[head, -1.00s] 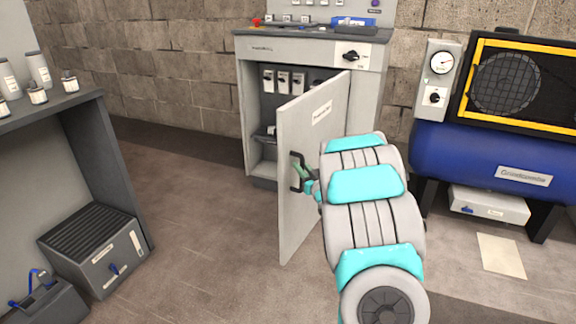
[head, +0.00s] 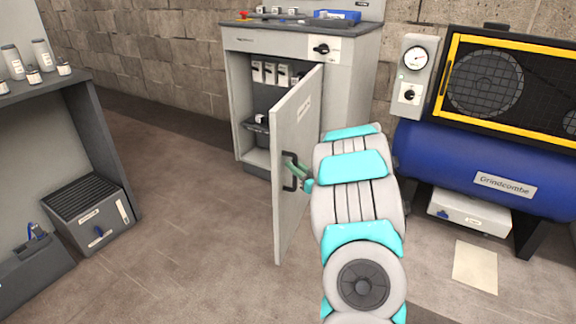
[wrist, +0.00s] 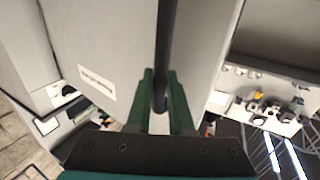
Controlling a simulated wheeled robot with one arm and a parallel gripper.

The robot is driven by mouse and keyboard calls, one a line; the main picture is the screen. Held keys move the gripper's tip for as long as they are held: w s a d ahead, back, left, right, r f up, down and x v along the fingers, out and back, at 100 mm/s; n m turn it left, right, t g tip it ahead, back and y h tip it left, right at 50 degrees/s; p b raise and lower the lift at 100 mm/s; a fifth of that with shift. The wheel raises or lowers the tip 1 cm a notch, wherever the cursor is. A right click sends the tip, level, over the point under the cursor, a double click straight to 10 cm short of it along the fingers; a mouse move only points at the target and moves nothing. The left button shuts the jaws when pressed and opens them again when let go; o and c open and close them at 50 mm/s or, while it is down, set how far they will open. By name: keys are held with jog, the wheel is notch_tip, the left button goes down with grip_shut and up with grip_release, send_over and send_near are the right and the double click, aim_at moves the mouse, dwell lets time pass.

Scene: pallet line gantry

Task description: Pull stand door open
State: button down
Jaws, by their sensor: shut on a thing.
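The stand (head: 345,90) is a grey cabinet against the block wall in the head view. Its door (head: 297,165) stands wide open, swung out toward me with its hinge side on the right of the opening. A dark bar handle (head: 290,171) is on the door's free side. My gripper (head: 300,172) is shut on this handle. In the wrist view, the green fingers of my gripper (wrist: 161,105) stand on either side of the dark handle bar (wrist: 165,50). The door's pale face with a label (wrist: 97,88) fills the area behind.
Inside the stand are several switch boxes (head: 270,72) and a dark bin (head: 257,132). A blue compressor tank (head: 450,155) stands at the right, with a white box under it. A dark shelf unit (head: 105,150) with a grey box (head: 92,215) is at the left. The floor between is clear.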

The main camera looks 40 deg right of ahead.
jog(key=shift+s+d, duration=0.15)
jog(key=c, duration=0.8)
grip_release()
jog(key=s, duration=0.7)
jog(key=shift+s+b, duration=0.4)
jog(key=shift+b, duration=0.05)
